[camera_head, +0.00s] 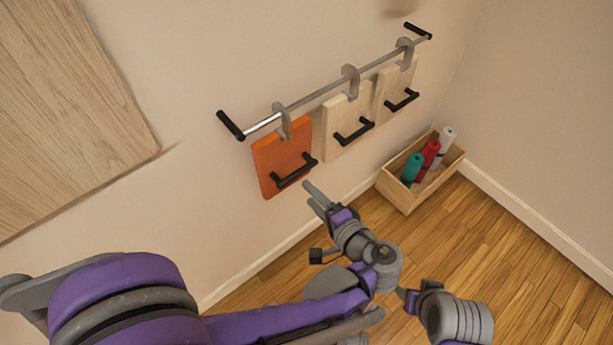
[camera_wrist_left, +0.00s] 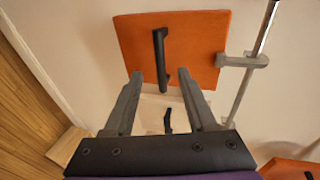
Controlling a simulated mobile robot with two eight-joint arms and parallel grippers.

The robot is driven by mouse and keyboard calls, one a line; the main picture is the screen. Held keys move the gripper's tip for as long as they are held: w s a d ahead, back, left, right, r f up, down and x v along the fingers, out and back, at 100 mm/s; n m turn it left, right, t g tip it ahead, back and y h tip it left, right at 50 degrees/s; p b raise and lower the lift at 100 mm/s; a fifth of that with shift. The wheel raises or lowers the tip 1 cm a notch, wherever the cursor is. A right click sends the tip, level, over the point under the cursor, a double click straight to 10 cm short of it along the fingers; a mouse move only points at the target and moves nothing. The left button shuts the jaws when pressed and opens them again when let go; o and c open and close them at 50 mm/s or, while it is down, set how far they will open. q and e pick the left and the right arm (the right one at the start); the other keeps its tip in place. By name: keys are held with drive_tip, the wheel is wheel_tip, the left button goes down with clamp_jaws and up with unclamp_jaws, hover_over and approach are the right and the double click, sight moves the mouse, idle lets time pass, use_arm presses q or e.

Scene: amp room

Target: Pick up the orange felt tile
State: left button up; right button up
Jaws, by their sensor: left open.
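The orange felt tile (camera_head: 280,154) hangs from a hook at the left end of a wall rail, with a black bar handle (camera_head: 295,171) on its face. My left gripper (camera_head: 309,192) is open and empty, just below and right of that handle in the head view. In the left wrist view the tile (camera_wrist_left: 204,48) is ahead, and the handle's near end (camera_wrist_left: 160,75) appears between the open fingertips (camera_wrist_left: 160,76). I see no contact. Part of my right gripper (camera_head: 408,297) shows at the lower right; its jaw opening is unclear.
The metal rail (camera_head: 330,88) has black end brackets. Two pale wooden tiles (camera_head: 345,122) (camera_head: 394,86) with black handles hang to the right. A wooden box (camera_head: 402,193) with green, red and white rolls stands on the floor by the wall. The wooden floor (camera_head: 520,250) is otherwise clear.

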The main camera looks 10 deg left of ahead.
sight(300, 174)
use_arm(q)
drive_tip(key=shift+t, duration=0.3)
drive_tip(key=w, duration=0.1)
drive_tip(key=w+a+f, duration=0.1)
drive_tip(key=w+a+b, duration=0.1)
drive_tip(key=w, duration=0.1)
drive_tip(key=shift+f, duration=0.25)
drive_tip(key=b+x, duration=0.1)
drive_tip(key=x, duration=0.4)
drive_tip(key=shift+w, duration=0.25)
clamp_jaws()
idle(0.7)
